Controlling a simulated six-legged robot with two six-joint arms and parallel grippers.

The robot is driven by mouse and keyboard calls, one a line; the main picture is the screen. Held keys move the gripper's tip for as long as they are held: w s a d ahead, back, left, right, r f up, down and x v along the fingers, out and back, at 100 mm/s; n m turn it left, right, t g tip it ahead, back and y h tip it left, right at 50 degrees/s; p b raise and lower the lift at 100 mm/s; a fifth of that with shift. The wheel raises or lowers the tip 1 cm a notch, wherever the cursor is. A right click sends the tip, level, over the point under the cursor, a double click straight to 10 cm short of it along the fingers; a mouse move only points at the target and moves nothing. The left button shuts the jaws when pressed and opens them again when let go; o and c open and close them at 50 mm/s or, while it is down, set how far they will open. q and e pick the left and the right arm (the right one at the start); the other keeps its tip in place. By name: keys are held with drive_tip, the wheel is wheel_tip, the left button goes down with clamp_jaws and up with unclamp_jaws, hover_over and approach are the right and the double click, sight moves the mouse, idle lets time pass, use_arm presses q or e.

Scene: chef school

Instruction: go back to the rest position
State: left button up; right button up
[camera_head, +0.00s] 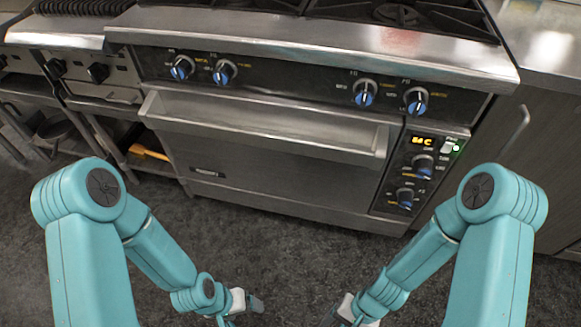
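My two teal arms reach in from the bottom corners and bend down toward the middle of the bottom edge. My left gripper (254,304) hangs low over the dark floor, its dark fingers pointing right and partly seen. My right gripper (330,316) is lower right of it and is cut off by the bottom edge. The two grippers are apart from each other. No object shows in either one. The finger gaps are too small and too cropped to read.
A steel oven (270,137) with a shut door, blue-marked knobs (364,93) and a lit display (421,141) stands ahead. Burner grates (398,14) are on top. A shelf with a dark pan (55,129) is at left, a cabinet (536,143) at right. Dark floor (292,262) lies open before the oven.

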drive_tip(key=w+r+n+t, duration=0.2)
drive_tip(key=w+n+t, duration=0.2)
drive_tip(key=w, duration=0.1)
wheel_tip(320, 180, up, 21)
drive_tip(key=p, duration=2.2)
drive_tip(key=shift+a+r+g+h, duration=0.15)
drive_tip(key=shift+a+g+h, duration=0.15)
drive_tip(key=shift+a, duration=0.05)
drive_tip(key=shift+w, duration=0.1)
